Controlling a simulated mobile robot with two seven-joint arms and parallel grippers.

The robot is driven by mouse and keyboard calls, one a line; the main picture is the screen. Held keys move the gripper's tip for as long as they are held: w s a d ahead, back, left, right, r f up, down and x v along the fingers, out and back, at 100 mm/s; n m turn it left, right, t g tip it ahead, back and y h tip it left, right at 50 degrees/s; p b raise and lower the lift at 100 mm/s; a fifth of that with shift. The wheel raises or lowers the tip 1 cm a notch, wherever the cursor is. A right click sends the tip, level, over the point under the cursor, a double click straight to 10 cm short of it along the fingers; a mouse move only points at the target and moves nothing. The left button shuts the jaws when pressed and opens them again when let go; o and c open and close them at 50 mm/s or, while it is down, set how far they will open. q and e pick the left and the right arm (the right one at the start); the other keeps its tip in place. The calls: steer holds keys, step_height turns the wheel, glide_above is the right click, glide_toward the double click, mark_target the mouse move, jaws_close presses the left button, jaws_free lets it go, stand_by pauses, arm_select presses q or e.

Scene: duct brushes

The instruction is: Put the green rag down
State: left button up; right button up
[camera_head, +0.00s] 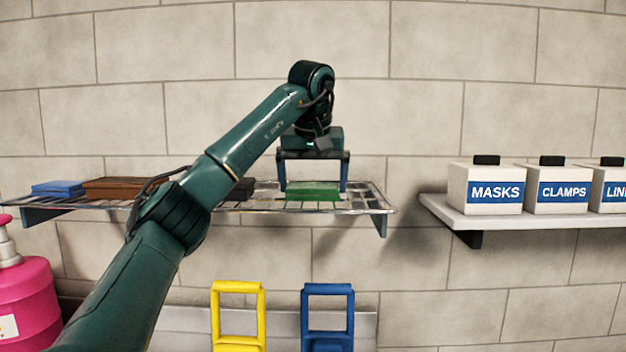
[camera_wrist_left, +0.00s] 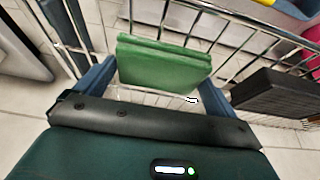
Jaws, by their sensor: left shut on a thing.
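The green rag (camera_head: 313,193) is a folded flat block at the right part of the wire shelf (camera_head: 375,207). My left gripper (camera_head: 313,186) points down from above with its blue fingers on either side of the rag, shut on it. In the left wrist view the rag (camera_wrist_left: 160,64) sits between the two fingers of the left gripper (camera_wrist_left: 158,78), over the shelf's wires. The rag is at shelf level; I cannot tell whether its underside touches the wires. My right gripper is not in view.
A blue folded block (camera_head: 58,187), a brown one (camera_head: 118,187) and a dark one (camera_wrist_left: 275,93) are on the wire shelf. White boxes labelled MASKS (camera_head: 485,187) and CLAMPS (camera_head: 556,187) stand on a shelf at right. Yellow (camera_head: 238,287) and blue (camera_head: 328,289) frames stand below.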

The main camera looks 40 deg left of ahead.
arm_select(q)
steer(key=o, duration=0.5)
steer(key=shift+f, duration=0.1)
steer(key=v, duration=1.2)
stand_by(0.4)
